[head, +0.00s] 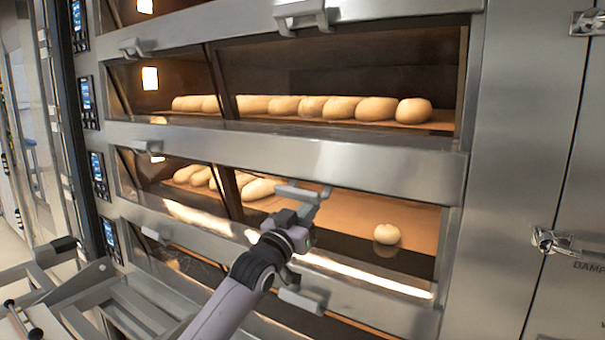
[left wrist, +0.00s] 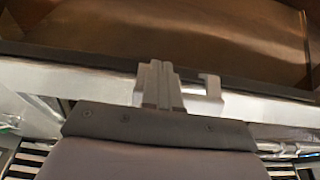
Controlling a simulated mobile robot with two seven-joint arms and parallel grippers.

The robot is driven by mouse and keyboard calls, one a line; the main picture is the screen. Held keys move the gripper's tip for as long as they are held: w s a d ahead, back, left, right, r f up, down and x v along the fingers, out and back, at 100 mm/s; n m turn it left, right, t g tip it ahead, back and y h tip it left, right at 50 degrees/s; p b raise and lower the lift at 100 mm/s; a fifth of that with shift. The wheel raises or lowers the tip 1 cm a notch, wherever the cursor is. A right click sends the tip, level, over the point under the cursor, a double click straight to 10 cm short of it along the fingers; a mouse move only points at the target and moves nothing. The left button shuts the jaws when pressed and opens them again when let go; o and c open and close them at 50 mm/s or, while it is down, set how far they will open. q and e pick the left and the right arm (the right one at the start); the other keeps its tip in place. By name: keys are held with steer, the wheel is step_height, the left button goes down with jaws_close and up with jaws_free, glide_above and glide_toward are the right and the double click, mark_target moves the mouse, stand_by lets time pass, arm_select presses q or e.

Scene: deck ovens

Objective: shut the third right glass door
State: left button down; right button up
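The third right glass door (head: 330,233) is on the oven deck with one round loaf (head: 386,234) at its right. The door seems tilted out of the opening, with its grey handle (head: 297,194) below the steel rail above; its exact angle is hard to tell. My left gripper (head: 312,203) is at this handle. In the left wrist view the two fingers (left wrist: 160,84) are close together in front of the pale handle (left wrist: 209,92), at or touching it. No gap shows between them, and no grip around the bar is clear. My right gripper is out of view.
The right door above, with its handle (head: 301,16), looks shut before a row of loaves (head: 340,107). Another handle (head: 302,298) is on the deck below. A steel cabinet with a latch (head: 553,240) stands at right. A metal rack or cart (head: 100,300) is at lower left.

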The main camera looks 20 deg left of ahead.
mark_target(305, 197)
arm_select(q)
steer(key=r, duration=0.3)
steer(key=shift+s+a+r+t+p, duration=0.15)
steer(key=shift+s+r+t+p, duration=0.05)
steer(key=shift+s+t+p, duration=0.15)
steer(key=shift+w+r, duration=0.1)
steer(key=shift+w, duration=0.2)
steer(key=shift+w+d+f, duration=0.25)
steer(key=shift+w+f, duration=0.1)
steer(key=shift+f, duration=0.05)
steer(key=shift+s, duration=0.25)
steer(key=r+v, duration=0.1)
steer(key=v, duration=0.9)
steer(key=shift+s+p, duration=0.2)
steer(key=shift+p, duration=0.2)
